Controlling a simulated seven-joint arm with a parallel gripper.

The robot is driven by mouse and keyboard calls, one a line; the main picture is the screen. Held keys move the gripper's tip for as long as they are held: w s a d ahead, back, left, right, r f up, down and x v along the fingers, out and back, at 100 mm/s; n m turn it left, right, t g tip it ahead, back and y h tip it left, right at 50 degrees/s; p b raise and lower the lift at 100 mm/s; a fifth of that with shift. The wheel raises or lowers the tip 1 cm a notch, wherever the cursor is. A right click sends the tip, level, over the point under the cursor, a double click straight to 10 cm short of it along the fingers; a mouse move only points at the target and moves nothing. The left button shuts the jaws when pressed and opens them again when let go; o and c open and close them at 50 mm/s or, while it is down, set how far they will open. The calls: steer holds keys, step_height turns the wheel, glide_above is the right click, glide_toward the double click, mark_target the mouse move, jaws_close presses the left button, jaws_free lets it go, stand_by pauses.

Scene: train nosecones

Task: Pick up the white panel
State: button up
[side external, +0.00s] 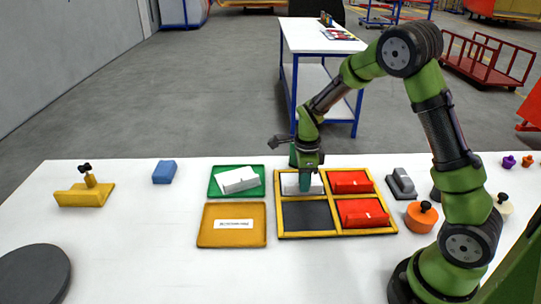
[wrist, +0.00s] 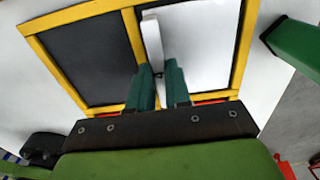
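The white panel (side external: 301,184) lies in the far left compartment of a yellow-framed tray (side external: 335,231). It shows in the wrist view (wrist: 205,45) as a flat white plate with an upright ridge along one side. My gripper (side external: 308,171) is down at this panel, pointing downward. In the wrist view the green fingers (wrist: 158,68) stand on either side of the ridge, with little space between. I cannot tell whether they press on it. A second white piece (side external: 238,180) lies tilted on a green tray (side external: 217,192) to the left.
Red panels (side external: 351,182) fill both right compartments; the near left one (side external: 307,215) is empty and dark. A tan tray (side external: 232,238), a blue block (side external: 164,172) and a yellow piece (side external: 85,192) are left. Grey (side external: 402,184) and orange (side external: 421,217) pieces stand right.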

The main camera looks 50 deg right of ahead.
jaws_close()
steer(key=shift+r, duration=0.1)
